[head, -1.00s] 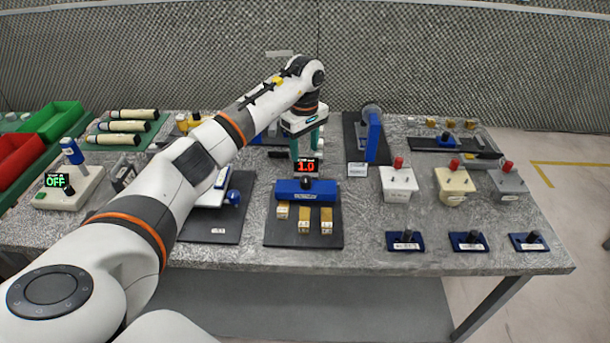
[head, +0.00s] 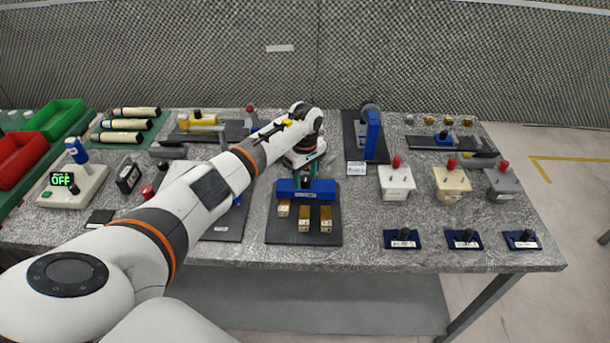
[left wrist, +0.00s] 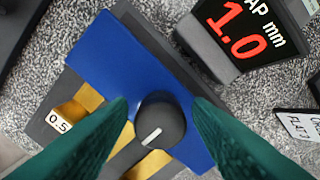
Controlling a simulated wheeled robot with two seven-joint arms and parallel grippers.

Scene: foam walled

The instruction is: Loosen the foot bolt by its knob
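A black round knob (left wrist: 160,125) with a white line mark sits on a blue bar (left wrist: 115,50). The blue bar (head: 290,195) also shows in the head view, on a dark base plate (head: 285,232) near the table's middle. My left gripper (left wrist: 160,106) is over the bar, its green fingers on either side of the knob, apart and apparently not gripping it. In the head view my left gripper (head: 306,172) partly hides the knob. A display (left wrist: 245,30) beside the bar reads 1.0 in red, labelled as a gap in mm. My right gripper is not in view.
Brass blocks, one marked 0.5 (left wrist: 60,122), stand by the bar's front side. A blue upright fixture (head: 373,137) stands right of my gripper. Boxes with red knobs (head: 396,182) and small blue plates (head: 403,239) lie farther right. The table's front edge is clear.

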